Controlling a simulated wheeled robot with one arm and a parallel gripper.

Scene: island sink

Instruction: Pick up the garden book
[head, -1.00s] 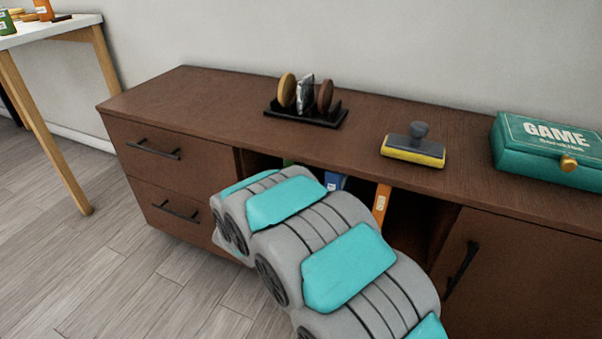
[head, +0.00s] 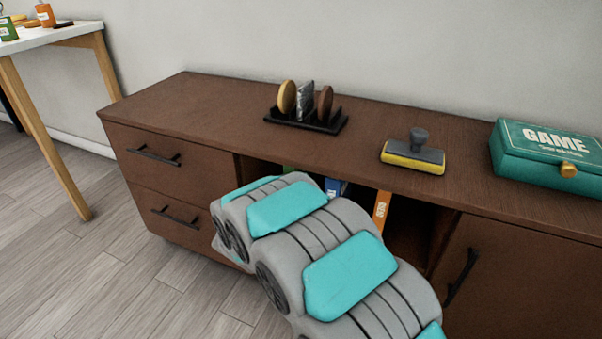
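Several book spines show in the open middle compartment of the brown cabinet (head: 200,105). A green one (head: 289,169) shows only as a small bit at the left. A blue one (head: 335,187) stands near the middle, and an orange one (head: 381,209) stands at the right, tilted a little. I cannot tell which of them is the garden book. My grey and turquoise arm covers most of the compartment's front. My gripper is not visible.
On the cabinet top stand a dark rack (head: 318,124) with round discs, a yellow and grey block with a knob (head: 413,152), and a teal game box (head: 545,155). A white table (head: 60,38) stands at the left. The floor at the left is clear.

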